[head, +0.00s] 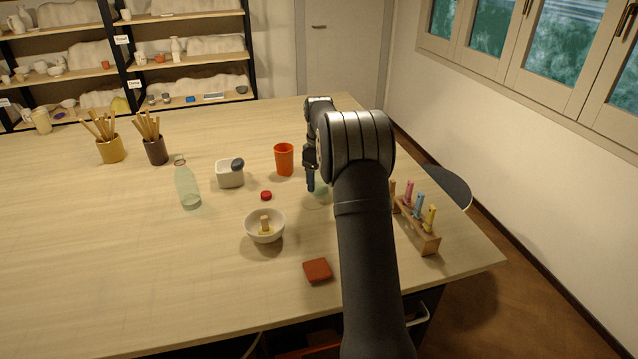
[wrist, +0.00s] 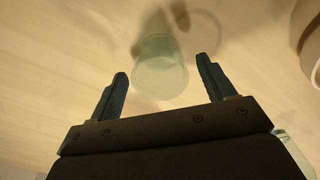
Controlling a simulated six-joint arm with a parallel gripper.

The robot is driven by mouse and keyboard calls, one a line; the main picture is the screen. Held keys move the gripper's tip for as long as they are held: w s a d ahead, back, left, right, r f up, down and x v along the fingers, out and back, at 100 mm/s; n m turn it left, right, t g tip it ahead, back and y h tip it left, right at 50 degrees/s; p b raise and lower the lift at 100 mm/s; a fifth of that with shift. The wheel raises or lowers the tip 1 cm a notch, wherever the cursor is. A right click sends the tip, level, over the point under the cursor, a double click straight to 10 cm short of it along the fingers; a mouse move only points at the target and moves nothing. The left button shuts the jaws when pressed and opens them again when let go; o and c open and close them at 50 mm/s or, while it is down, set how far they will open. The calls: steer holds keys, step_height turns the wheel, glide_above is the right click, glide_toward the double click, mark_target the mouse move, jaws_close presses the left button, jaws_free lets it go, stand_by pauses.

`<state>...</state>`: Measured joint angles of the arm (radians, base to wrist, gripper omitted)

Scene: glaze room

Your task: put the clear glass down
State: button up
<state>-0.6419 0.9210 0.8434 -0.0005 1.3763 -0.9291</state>
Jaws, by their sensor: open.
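The clear glass (head: 321,189) has a faint green tint and stands on the table, partly hidden behind my gripper and arm in the head view. In the wrist view the glass (wrist: 160,66) shows just beyond and between the fingertips. My gripper (wrist: 162,72) is open, with one dark finger on each side of the glass and visible gaps to it. In the head view my gripper (head: 311,184) points down over the table, right of the orange cup (head: 284,159).
Left are a white pot (head: 229,178), a red lid (head: 266,195), a pale bowl (head: 264,229) and a green bottle (head: 187,186). A red square (head: 317,270) lies in front. A wooden rack (head: 428,242) with coloured pieces stands right of my arm. The table's left front is clear.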

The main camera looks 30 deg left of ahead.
step_height(320, 180, up, 9)
steer(key=shift+r, duration=0.15)
stand_by(0.4)
step_height(320, 180, down, 12)
steer(key=shift+f, duration=0.2)
step_height(320, 180, up, 2)
steer(key=shift+r, duration=1)
